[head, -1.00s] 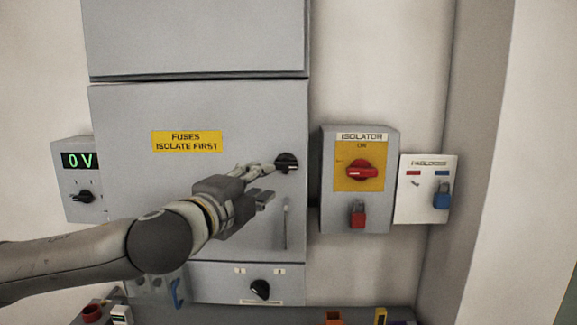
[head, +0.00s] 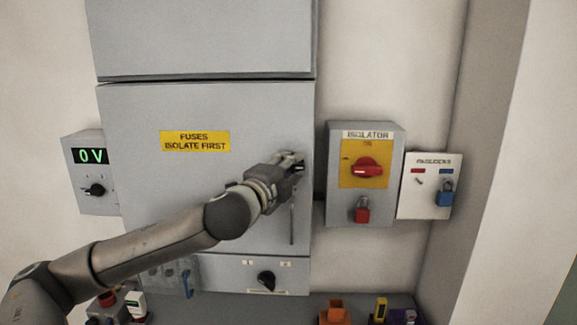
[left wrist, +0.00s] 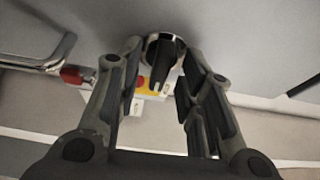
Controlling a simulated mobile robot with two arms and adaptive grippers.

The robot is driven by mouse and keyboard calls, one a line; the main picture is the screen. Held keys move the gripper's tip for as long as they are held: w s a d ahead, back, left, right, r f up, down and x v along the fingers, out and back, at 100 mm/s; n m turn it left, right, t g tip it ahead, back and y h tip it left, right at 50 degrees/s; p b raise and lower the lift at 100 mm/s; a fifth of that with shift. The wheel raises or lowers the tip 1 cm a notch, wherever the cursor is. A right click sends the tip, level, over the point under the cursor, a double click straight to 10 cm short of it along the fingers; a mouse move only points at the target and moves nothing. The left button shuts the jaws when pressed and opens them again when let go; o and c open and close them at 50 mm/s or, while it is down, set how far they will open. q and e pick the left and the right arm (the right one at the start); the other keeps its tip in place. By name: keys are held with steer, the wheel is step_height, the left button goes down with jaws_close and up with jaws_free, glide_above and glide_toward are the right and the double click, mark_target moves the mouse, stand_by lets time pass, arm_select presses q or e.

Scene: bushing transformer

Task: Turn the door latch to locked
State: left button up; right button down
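The door latch is a black knob on a round plate on the grey cabinet door (head: 150,190), near its right edge. In the left wrist view the latch (left wrist: 163,62) sits between the two fingers of my left gripper (left wrist: 165,75), near their tips. The fingers are apart, with a visible gap at each side of the knob. In the head view my left gripper (head: 290,165) is at the latch and hides most of it. My right gripper is in neither view.
A vertical door handle (head: 292,222) is just below the gripper. The isolator box (head: 395,205) with a red knob and red padlock is to the right, beside a padlock board (head: 410,205). A meter (head: 90,156) reads 0 V at left. Loose items sit on the ledge below.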

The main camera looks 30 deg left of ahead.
arm_select(q)
jaws_close()
